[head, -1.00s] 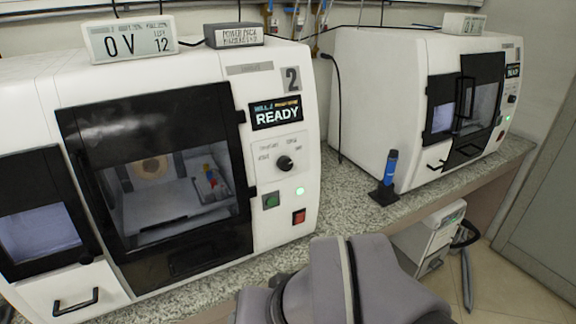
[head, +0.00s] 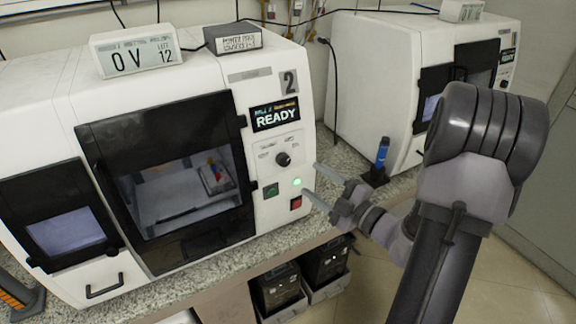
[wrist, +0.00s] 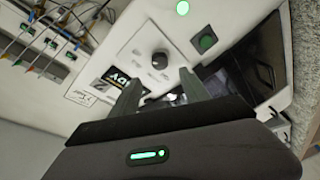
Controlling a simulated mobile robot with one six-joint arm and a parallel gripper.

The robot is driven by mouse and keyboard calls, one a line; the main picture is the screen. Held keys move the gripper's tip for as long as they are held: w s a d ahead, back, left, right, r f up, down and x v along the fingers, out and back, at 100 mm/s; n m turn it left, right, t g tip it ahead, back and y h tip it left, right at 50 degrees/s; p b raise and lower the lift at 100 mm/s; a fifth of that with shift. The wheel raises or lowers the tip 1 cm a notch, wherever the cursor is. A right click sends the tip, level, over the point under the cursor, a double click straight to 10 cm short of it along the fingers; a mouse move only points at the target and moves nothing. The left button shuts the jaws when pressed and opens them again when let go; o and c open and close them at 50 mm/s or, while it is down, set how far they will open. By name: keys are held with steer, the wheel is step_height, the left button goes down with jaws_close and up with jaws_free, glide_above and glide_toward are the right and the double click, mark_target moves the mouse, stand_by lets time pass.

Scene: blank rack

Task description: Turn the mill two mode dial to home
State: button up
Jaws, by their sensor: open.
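Mill two is the white machine marked "2" (head: 289,82), with its screen (head: 275,114) reading READY. Its black round mode dial (head: 283,159) sits on a light panel below the screen; it also shows in the wrist view (wrist: 160,60). The labels around it are too small to read, and I cannot tell its setting. My gripper (head: 312,180) is open and empty, right of the dial panel in the head view. In the wrist view my gripper (wrist: 160,84) points toward the panel, with the dial ahead between the finger lines, apart from them.
Below the dial are a lit green lamp (head: 297,182), a green button (head: 271,190) and a red switch (head: 296,203). A second white mill (head: 375,80) stands to the right. A blue-handled tool (head: 382,152) stands on the counter between the mills.

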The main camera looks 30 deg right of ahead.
mark_target(286, 162)
steer(key=b+x, duration=0.1)
steer(key=x, duration=0.8)
steer(key=shift+w+a, duration=0.1)
steer(key=shift+w, duration=0.1)
jaws_close()
steer(key=shift+r, duration=0.1)
